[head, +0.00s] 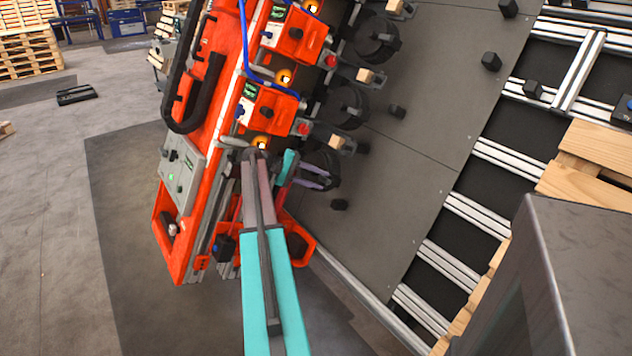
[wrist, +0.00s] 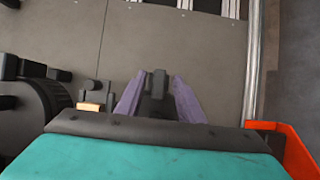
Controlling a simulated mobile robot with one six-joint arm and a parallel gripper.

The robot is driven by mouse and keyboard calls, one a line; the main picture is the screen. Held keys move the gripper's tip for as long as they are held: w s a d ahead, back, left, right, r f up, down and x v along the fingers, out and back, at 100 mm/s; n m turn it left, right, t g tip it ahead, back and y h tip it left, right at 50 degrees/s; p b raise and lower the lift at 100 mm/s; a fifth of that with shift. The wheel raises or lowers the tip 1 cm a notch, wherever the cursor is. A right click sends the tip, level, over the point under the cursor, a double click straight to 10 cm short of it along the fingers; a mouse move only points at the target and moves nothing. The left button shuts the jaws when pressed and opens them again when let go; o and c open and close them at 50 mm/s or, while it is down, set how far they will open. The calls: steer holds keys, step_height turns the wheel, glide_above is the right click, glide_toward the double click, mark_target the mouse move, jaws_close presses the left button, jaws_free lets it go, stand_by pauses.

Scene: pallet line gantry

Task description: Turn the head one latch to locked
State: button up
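The red gantry carries a row of red head units with round black wheels. The lowest wheel (head: 330,160) is beside my gripper and partly hidden by it; I cannot tell from a label which unit is head one. My gripper (head: 320,176) has two purple fingers that stand apart. In the wrist view my gripper (wrist: 157,85) has a dark upright block (wrist: 155,92) between its fingers, possibly the latch. I cannot tell whether the fingers touch it, and the latch's setting is not readable.
A grey control box (head: 182,172) with a green light is on the gantry's left. Grey panels (head: 430,110) with black knobs lie to the right. A wooden pallet (head: 590,160) and a grey box (head: 560,270) stand at right. The left floor is mostly clear.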

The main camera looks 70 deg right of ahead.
steer(key=v, duration=1.3)
steer(key=shift+w+a, duration=0.2)
steer(key=shift+w, duration=0.1)
steer(key=shift+r, duration=0.1)
